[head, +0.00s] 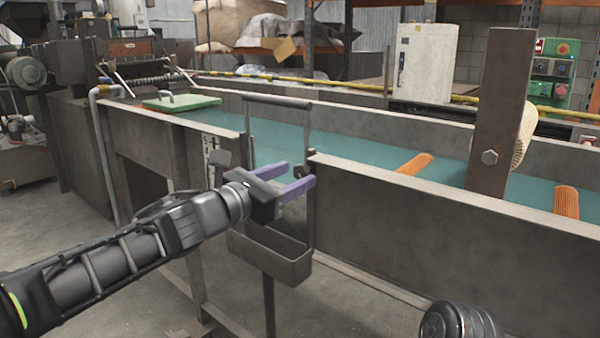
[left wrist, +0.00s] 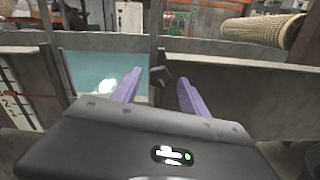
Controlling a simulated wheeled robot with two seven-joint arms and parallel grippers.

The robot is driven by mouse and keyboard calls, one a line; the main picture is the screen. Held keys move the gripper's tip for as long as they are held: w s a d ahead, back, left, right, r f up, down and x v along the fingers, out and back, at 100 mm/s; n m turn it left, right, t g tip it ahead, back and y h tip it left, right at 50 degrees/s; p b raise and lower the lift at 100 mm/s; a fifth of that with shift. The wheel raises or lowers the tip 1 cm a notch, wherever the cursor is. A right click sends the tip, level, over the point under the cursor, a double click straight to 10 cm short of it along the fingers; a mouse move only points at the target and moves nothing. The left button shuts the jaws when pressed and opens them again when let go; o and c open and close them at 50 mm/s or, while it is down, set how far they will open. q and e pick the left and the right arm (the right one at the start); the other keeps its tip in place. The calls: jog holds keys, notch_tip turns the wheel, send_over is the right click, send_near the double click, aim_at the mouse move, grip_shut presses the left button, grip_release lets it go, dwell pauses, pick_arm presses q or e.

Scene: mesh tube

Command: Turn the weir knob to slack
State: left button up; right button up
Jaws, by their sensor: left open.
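The weir knob is a small dark knob (head: 299,170) on the right upright of the weir frame (head: 250,135) in the trough's near wall. In the left wrist view the knob (left wrist: 160,75) shows between the purple fingers, near their tips. My left gripper (head: 299,174) is open, its fingers pointing at the frame; it also shows in the left wrist view (left wrist: 160,78). The fingers stand on either side of the knob in the picture; I cannot tell whether they touch it. The knob's pointer and marking are too small to read. My right gripper is not in view.
A grey catch box (head: 270,255) hangs below the weir. A numbered scale (left wrist: 12,95) is left of the opening. The trough's near wall (head: 440,235) runs right.

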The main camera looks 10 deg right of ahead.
pick_arm(q)
jog(key=shift+x, duration=1.45)
jog(key=shift+c, duration=0.5)
grip_shut()
